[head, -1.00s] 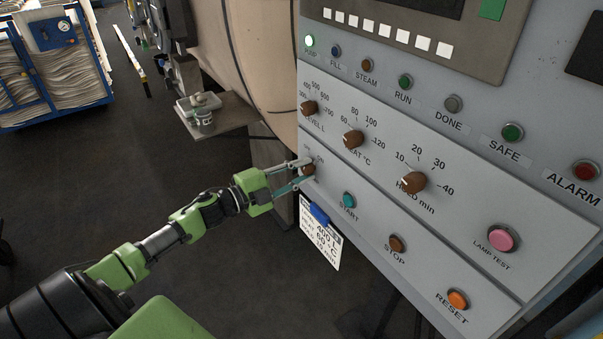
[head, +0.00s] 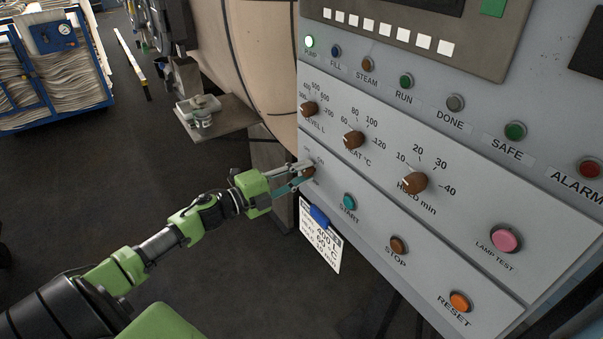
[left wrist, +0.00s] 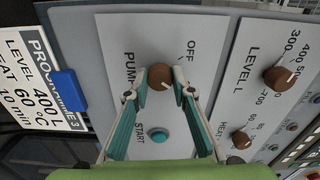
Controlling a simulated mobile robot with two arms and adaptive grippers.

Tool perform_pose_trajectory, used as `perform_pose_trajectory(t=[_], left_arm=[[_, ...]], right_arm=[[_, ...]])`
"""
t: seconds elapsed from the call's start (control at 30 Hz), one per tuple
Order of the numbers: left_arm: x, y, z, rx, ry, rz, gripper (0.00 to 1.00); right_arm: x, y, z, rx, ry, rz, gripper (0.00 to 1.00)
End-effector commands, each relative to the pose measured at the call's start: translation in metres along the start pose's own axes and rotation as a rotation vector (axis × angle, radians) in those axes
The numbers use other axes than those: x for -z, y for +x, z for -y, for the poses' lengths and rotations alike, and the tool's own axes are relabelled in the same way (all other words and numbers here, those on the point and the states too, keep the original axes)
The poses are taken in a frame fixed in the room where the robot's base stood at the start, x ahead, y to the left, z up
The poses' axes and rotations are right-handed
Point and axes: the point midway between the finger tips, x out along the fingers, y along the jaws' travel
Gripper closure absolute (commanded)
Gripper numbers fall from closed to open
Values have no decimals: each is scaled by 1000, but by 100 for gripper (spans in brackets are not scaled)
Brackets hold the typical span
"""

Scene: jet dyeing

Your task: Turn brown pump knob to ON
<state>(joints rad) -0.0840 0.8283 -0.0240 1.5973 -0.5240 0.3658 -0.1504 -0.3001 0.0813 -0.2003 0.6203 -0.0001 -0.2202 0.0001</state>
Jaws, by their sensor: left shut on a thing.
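The brown pump knob (left wrist: 160,77) sits on the grey panel between the PUMP and OFF labels in the left wrist view. Its white pointer mark points to the lower right there, not straight at OFF. An ON label cannot be made out; a finger covers part of that area. My left gripper (left wrist: 162,82) is closed around the knob, one fingertip on each side. In the head view my left gripper (head: 306,172) reaches the panel's left edge and largely hides the knob (head: 309,171). My right gripper is out of view.
The level knob (head: 308,109), heat knob (head: 353,139) and hold knob (head: 414,182) are nearby. The teal START button (head: 349,202) is close to the gripper. A program card (head: 320,240) with a blue clip hangs below. Open floor lies left.

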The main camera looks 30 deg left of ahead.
Motion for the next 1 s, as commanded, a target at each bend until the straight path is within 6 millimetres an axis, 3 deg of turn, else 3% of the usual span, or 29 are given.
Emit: perform_pose_trajectory(t=[0.03, 0.07, 0.1, 0.57, 1.0], left_arm=[[1, 0, -1, -2, -1, -1, 69], [0, 0, -1, -2, -1, -1, 62], [0, 0, -1, -2, -1, -1, 60], [0, -8, -2, -3, -3, 1, 60], [0, -75, -2, -5, -2, 0, 60]], right_arm=[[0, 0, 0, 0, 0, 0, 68], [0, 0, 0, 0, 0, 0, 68], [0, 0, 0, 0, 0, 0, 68], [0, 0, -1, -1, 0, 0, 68], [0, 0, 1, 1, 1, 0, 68]])
